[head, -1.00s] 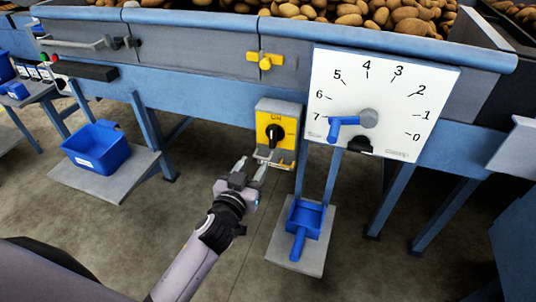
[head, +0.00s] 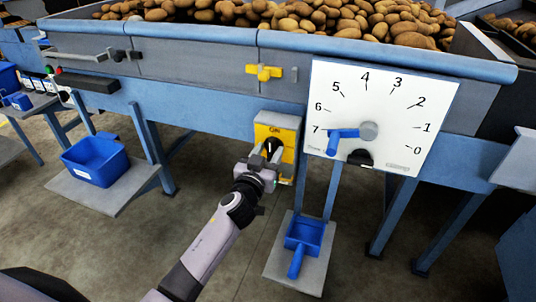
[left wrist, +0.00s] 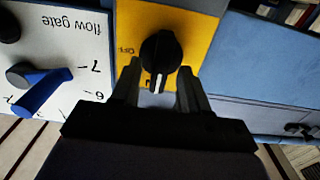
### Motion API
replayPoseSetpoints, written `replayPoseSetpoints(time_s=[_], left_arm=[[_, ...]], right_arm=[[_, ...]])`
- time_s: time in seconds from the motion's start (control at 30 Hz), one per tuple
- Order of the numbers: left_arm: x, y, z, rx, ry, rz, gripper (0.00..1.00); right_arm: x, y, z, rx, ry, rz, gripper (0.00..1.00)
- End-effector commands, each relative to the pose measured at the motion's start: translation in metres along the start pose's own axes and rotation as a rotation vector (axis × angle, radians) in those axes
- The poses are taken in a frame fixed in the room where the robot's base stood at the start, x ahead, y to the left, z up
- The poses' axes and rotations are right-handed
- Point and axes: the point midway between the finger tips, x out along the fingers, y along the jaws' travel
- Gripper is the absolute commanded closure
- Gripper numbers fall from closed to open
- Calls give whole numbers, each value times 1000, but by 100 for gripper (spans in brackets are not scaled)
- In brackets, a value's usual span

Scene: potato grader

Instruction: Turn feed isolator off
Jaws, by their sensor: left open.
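In the left wrist view the black knob (left wrist: 160,55) sits on the yellow plate (left wrist: 205,28), with an "OFF" mark to the left of the knob. A white line on the knob points toward my gripper. My left gripper (head: 266,155) is open in front of the box, its fingers (left wrist: 160,88) on either side of the knob's lower part. I cannot tell whether they touch it. My right gripper is not in view.
A white dial board (head: 390,100) with a blue lever (head: 342,137) hangs right of the box. A yellow handle (head: 263,73) is above it. A blue scoop (head: 304,235) lies on a low grey shelf below. A blue bin (head: 96,160) stands at left.

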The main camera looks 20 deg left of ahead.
Motion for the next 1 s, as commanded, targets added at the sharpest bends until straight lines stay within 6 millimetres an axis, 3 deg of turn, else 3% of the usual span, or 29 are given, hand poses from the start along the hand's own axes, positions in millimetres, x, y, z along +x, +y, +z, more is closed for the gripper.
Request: replayPoseSetpoints(time_s=[0.2,0.33,0.37,0.77,1.0], left_arm=[[0,0,0,-1,0,0,55],[0,0,0,-1,-1,0,98],[0,0,0,-1,-1,0,100],[0,0,1,49,0,0,100],[0,1,1,201,0,0,100]], right_arm=[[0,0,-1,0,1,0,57],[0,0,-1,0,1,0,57],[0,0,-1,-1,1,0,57],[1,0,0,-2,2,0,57],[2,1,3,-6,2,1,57]])
